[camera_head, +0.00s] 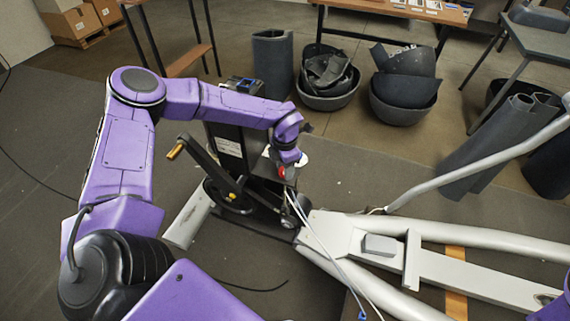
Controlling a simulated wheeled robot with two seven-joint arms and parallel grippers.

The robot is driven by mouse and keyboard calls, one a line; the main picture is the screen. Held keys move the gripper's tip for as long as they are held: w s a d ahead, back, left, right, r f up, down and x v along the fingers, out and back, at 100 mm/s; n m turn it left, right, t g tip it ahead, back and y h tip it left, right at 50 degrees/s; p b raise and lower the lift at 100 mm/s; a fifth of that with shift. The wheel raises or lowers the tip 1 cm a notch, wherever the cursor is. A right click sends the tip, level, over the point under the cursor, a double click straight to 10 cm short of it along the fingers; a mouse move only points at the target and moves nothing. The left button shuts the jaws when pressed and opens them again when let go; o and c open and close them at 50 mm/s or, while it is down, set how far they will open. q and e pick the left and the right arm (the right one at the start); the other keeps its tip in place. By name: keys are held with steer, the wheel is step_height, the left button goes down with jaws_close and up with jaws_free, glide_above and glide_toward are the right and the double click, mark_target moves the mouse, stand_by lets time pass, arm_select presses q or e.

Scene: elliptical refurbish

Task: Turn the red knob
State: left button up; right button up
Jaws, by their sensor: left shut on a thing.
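The red knob (281,172) is a small red spot on the elliptical machine, beside the dark column (229,150). My left arm reaches over the machine from the left and bends down at the wrist. My left gripper (284,166) is at the knob and shut on it; the fingers are small and partly hidden by the wrist. At the right edge a purple part of my right arm shows, but its gripper is out of view.
The elliptical's crank with an orange-tipped pedal arm (176,151) stands left of the knob. Its grey frame (440,271) runs to the right, with loose cables (318,235) in front. Bins of dark scrap (405,92) stand behind, with open floor between.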

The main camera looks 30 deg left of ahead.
arm_select(q)
steer(key=shift+m, duration=0.6)
steer(key=o, duration=1.1)
steer(key=shift+c, duration=0.2)
step_height(320, 180, up, 10)
steer(key=shift+r, duration=0.25)
steer(key=shift+d, duration=0.1)
